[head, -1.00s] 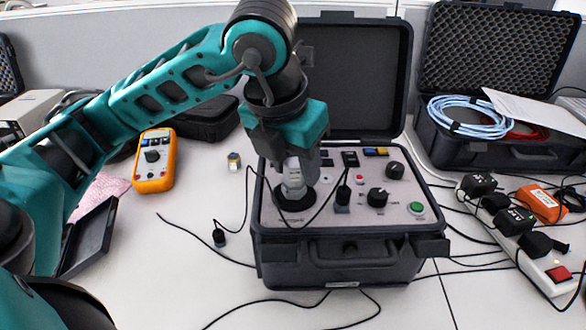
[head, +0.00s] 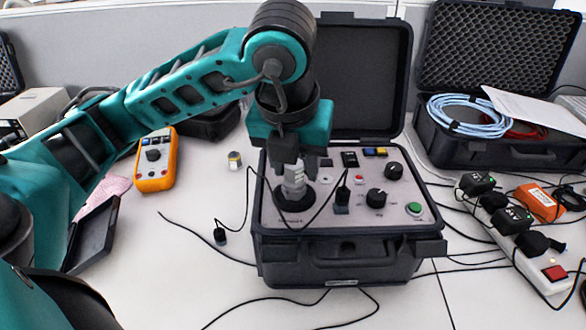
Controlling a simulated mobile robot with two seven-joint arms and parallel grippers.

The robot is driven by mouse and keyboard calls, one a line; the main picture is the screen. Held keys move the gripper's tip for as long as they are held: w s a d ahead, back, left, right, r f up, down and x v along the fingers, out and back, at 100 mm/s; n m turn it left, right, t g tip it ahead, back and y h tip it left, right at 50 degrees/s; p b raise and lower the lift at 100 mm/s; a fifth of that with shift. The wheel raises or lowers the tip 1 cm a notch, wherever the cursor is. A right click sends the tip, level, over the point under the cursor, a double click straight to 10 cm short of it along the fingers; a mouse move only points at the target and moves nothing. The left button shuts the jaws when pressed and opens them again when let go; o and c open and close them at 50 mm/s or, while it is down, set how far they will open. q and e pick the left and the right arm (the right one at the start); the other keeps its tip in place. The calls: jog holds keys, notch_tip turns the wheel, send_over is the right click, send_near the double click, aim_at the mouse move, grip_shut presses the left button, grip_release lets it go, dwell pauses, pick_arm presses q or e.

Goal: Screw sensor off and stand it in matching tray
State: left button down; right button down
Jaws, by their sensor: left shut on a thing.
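The silver sensor (head: 294,178) stands upright on the black round mount (head: 293,200) at the left of the case's control panel. My left gripper (head: 296,166) points down over it, its dark fingers shut on the sensor's upper part. I cannot tell whether the sensor is still threaded to the mount. A shallow dark tray (head: 93,235) lies at the left, partly hidden by my left arm; its inside is hard to see. My right gripper is out of view.
The open black case (head: 345,250) has knobs and a thin cable across its panel. A small round metallic piece (head: 234,160) and an orange multimeter (head: 155,160) are to its left. A power strip (head: 540,265) is at the right. The white table front-left is mostly clear, with loose cables.

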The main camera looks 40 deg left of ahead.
pick_arm(q)
jog(key=shift+s+a+f+n+p, duration=0.1)
jog(key=shift+s+f+n+p, duration=0.15)
jog(key=shift+n+p, duration=0.2)
dwell(0.4)
jog(key=shift+w+r+n+g+y+p, duration=0.15)
jog(key=shift+n+g+y+p, duration=0.15)
jog(key=shift+n+p, duration=1)
jog(key=shift+w+r+n+g+y+p, duration=0.15)
jog(key=shift+n+y+p, duration=0.25)
jog(key=shift+n+p, duration=0.85)
dwell(0.4)
jog(key=shift+n+g+p, duration=0.25)
jog(key=shift+n+p, duration=0.65)
jog(key=shift+n, duration=0.3)
jog(key=shift+f+n+y+p, duration=0.15)
jog(key=shift+n+y+p, duration=0.15)
jog(key=shift+n, duration=0.1)
jog(key=shift+s, duration=0.1)
jog(key=c, duration=0.6)
grip_release()
jog(key=shift+m+h+b, duration=0.4)
jog(key=shift+m+b, duration=1.35)
jog(key=shift+m, duration=0.25)
